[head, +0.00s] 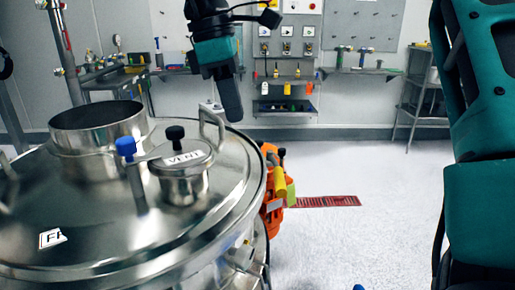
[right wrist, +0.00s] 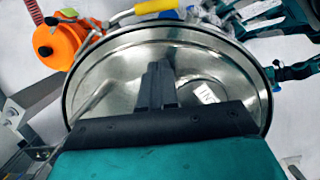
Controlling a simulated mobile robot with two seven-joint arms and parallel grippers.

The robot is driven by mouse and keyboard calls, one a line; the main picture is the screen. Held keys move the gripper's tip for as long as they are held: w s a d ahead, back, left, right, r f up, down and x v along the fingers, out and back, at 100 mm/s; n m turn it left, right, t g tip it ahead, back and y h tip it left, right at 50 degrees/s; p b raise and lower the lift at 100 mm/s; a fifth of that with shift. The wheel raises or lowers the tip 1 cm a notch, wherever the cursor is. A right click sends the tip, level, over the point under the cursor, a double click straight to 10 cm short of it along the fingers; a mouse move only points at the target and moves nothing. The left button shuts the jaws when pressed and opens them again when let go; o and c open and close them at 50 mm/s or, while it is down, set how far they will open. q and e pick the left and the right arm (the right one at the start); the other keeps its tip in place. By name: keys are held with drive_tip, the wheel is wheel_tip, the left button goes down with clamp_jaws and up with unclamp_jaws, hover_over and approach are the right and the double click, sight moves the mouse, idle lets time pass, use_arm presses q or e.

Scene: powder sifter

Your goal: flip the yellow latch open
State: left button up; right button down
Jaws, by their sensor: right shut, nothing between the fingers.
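The steel sifter (head: 100,220) stands at the left of the head view, its round lid also filling the middle of the right wrist view (right wrist: 115,75). A yellow lever-like part (head: 280,180), which looks like the latch, sits by the orange unit at the sifter's right side. In the right wrist view a yellow handle (right wrist: 157,6) shows at the top edge, beyond the rim. My right gripper (head: 231,108) points down above the lid's far right edge, apart from the latch. Its fingers are together and empty in the right wrist view (right wrist: 158,85). My left gripper is not seen.
The lid carries a VENT cap (head: 184,170), a blue knob (head: 126,147), a metal handle (head: 212,125) and an open collar (head: 97,125). An orange unit (head: 268,215) hangs beside the sifter. Floor at the right is open, with a red grate (head: 325,201).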

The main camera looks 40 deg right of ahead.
approach(277, 173)
drive_tip(key=a+f, duration=0.1)
drive_tip(key=w+a+f, duration=0.1)
drive_tip(key=f, duration=0.1)
drive_tip(key=a+f, duration=0.1)
drive_tip(key=f, duration=0.1)
drive_tip(key=shift+w+a, duration=0.25)
drive_tip(key=shift+w, duration=0.05)
drive_tip(key=shift+s+d+f, duration=0.3)
drive_tip(key=shift+s+d, duration=0.1)
drive_tip(key=shift+d, duration=0.1)
drive_tip(key=shift+s+d+f, duration=0.35)
drive_tip(key=shift+s+d, duration=0.1)
drive_tip(key=shift+d, duration=0.1)
drive_tip(key=shift+s+d+f, duration=0.25)
drive_tip(key=shift+s+d, duration=0.05)
drive_tip(key=shift+d, duration=0.05)
drive_tip(key=shift+s+d+n+b, duration=0.25)
drive_tip(key=shift+n+b, duration=0.1)
drive_tip(key=shift+n, duration=0.45)
drive_tip(key=shift+n, duration=0.3)
